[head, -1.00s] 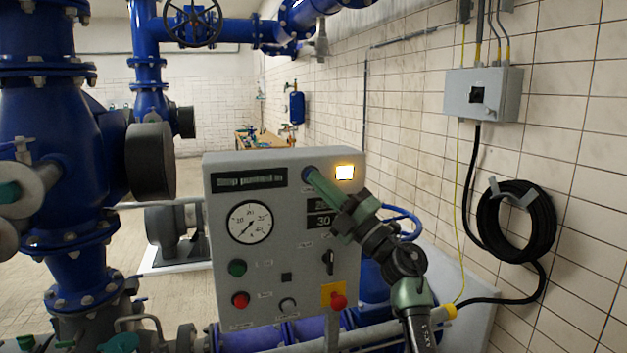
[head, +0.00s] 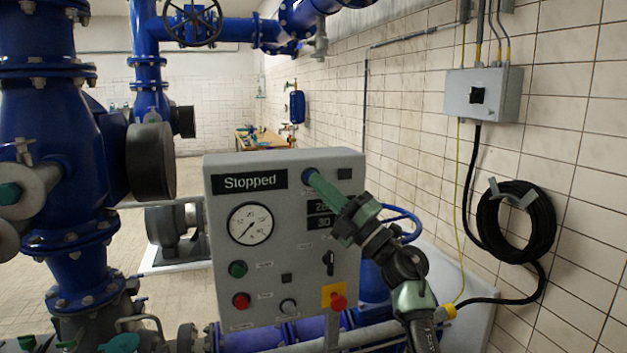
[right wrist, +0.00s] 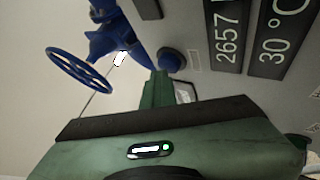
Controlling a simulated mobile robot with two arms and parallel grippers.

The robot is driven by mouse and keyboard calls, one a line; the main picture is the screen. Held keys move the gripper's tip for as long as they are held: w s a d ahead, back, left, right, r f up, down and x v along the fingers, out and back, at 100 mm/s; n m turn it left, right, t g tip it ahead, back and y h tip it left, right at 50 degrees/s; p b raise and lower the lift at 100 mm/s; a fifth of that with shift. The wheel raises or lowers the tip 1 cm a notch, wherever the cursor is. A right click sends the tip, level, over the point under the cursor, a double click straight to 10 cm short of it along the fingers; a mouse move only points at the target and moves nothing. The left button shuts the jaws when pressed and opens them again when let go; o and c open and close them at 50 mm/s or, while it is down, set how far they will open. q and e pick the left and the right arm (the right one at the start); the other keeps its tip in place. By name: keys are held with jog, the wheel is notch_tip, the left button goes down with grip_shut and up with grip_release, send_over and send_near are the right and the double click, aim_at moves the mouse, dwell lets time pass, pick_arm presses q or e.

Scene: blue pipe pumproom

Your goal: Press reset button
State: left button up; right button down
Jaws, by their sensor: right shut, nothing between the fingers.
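A grey control panel (head: 292,262) stands in the middle of the head view. Its display (head: 249,182) reads "Stopped". A blue round button (head: 308,173) sits near the panel's top, right of the display; it also shows in the right wrist view (right wrist: 171,60). I cannot read a label on it. My right gripper (head: 316,181) is shut and empty, its tip at the blue button and partly covering it. I cannot tell whether they touch. A square lamp (head: 344,174) right of the button is dark. My left gripper is not in view.
The panel also carries a gauge (head: 250,223), a green button (head: 238,269), a red button (head: 241,300), a black selector (head: 329,262) and a red emergency knob (head: 338,301) on yellow. Blue pipes (head: 55,140) stand left; a cable coil (head: 517,222) hangs on the right wall.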

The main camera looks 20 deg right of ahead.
jog(key=s+p, duration=0.3)
jog(key=s, duration=0.2)
jog(key=shift+s+d+p, duration=0.1)
jog(key=shift+s+p, duration=0.3)
dwell(0.4)
